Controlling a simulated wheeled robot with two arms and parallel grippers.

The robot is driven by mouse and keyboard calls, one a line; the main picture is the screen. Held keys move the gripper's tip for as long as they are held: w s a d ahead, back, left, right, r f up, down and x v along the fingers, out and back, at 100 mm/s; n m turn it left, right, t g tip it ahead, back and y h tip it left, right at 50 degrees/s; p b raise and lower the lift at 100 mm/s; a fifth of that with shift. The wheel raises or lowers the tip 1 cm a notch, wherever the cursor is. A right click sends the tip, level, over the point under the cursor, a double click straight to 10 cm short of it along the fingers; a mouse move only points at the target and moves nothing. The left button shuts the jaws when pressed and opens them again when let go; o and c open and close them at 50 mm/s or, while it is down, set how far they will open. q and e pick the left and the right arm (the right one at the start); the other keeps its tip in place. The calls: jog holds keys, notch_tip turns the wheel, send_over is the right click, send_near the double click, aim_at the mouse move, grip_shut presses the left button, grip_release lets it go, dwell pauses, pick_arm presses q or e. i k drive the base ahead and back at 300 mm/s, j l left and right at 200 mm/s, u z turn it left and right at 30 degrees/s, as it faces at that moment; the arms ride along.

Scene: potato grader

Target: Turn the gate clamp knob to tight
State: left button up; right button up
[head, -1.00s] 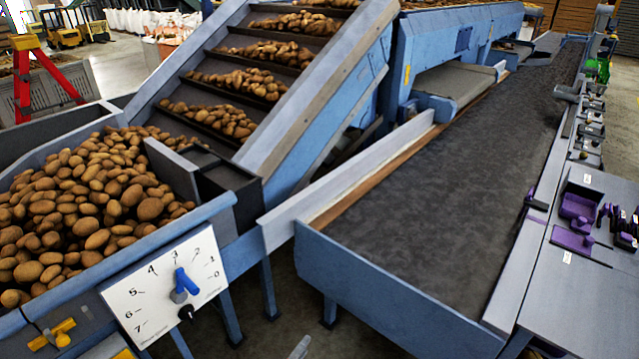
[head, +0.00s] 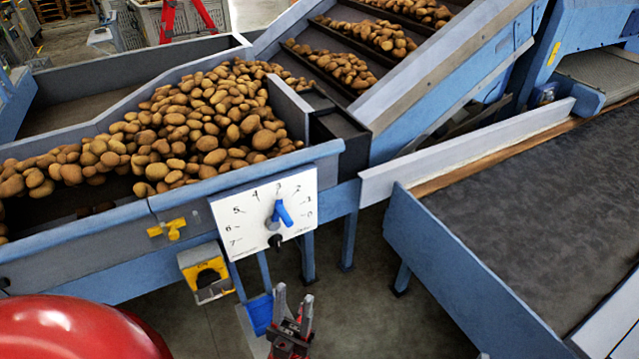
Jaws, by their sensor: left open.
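A white dial plate (head: 264,215) numbered from 0 to 7 is on the front of the blue potato hopper. A blue lever (head: 281,212) on it points up near 3, on a grey hub. A small black knob (head: 275,241) sits at the plate's lower edge; I take it to be the clamp knob, but cannot tell how tight it is. My left gripper (head: 294,299) points upward below the plate, with its grey fingers apart and nothing between them. It is clear of the knob in the picture. My right gripper is not in view.
A yellow handle (head: 167,229) and a yellow-and-grey box (head: 205,271) are left of the plate. The hopper (head: 110,223) holds potatoes beside the slatted elevator. The blue-framed dark belt (head: 530,220) is at right. Open floor (head: 345,310) lies below the plate.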

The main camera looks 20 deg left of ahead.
aim_at(274, 241)
jog(key=i+u, duration=0.2)
jog(key=u, duration=0.85)
